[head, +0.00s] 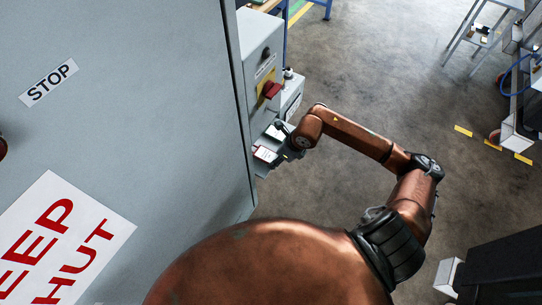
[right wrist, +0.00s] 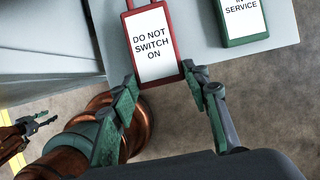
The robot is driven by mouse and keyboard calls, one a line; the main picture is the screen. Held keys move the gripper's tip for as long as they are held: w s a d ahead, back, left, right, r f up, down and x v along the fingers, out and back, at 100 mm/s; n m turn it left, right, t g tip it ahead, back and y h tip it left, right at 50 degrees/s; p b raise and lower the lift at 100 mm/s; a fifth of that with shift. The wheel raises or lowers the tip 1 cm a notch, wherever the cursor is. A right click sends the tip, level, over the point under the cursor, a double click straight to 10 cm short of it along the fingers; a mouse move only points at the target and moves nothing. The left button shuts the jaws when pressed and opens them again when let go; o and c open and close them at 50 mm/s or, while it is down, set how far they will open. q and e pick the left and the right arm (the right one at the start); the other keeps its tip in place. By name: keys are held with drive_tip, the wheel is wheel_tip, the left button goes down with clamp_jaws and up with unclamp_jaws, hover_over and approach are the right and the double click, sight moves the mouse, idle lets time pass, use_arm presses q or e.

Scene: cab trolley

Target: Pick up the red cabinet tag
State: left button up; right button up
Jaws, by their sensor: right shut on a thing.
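The red cabinet tag (right wrist: 175,68) has a white face reading "DO NOT SWITCH ON". It lies on a light grey surface (right wrist: 288,20) in the right wrist view. My right gripper (right wrist: 159,78) is shut on its near end, one finger at each side edge. In the head view the tag (head: 265,154) shows small beside the cabinet, with my right gripper (head: 281,151) at it. My left gripper (right wrist: 46,122) shows small at the left of the right wrist view, its fingers apart and empty.
A green tag (right wrist: 229,42) with a white face lies just right of the red one. The grey cabinet door (head: 150,110) fills the left of the head view. A box with a red switch (head: 271,90) stands behind. Open floor (head: 370,70) lies to the right.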

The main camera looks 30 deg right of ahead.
drive_tip(key=s+d+b, duration=0.1)
drive_tip(key=s+d, duration=0.6)
drive_tip(key=s, duration=0.6)
drive_tip(key=shift+d, duration=0.35)
